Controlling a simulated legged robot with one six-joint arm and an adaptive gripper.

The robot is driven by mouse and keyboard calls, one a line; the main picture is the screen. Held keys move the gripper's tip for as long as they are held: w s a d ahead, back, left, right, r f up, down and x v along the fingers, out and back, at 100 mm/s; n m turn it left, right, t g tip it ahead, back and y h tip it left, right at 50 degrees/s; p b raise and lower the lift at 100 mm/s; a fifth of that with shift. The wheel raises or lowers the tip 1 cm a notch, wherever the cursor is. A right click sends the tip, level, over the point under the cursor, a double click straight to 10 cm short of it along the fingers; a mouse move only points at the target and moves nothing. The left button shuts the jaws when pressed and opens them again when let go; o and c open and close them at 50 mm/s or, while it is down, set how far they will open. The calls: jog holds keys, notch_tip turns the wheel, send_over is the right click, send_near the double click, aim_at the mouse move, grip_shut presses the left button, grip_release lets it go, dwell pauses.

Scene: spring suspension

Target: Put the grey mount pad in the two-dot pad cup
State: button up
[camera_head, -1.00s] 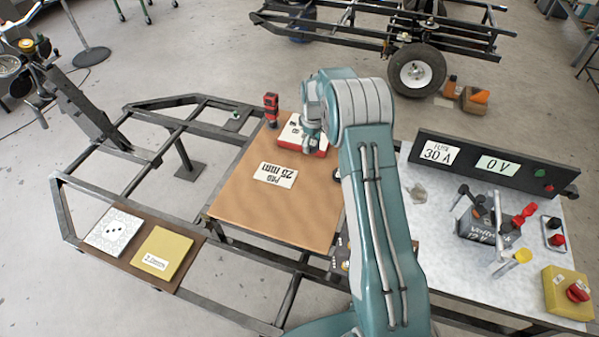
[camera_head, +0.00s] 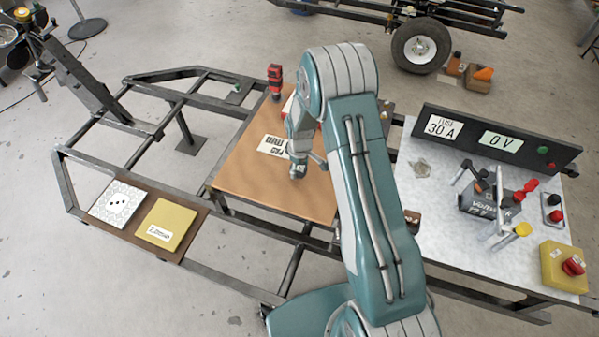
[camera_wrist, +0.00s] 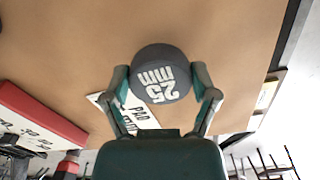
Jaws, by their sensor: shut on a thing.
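In the head view my gripper (camera_head: 298,168) is over the near part of the brown bench top, right of a white label card; the pad is hard to make out there. I cannot pick out the two-dot pad cup in either view.
The brown bench top (camera_head: 240,175) is mostly clear. A red and white box (camera_wrist: 38,118) lies left in the wrist view; my arm mostly hides it in the head view. A red tool (camera_head: 275,80) stands behind. A dotted white plate (camera_head: 117,202) and yellow block (camera_head: 167,222) sit left.

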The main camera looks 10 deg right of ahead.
jog(key=shift+d+f, duration=0.2)
jog(key=shift+f, duration=1.05)
jog(key=o, duration=1)
jog(key=shift+f, duration=0.1)
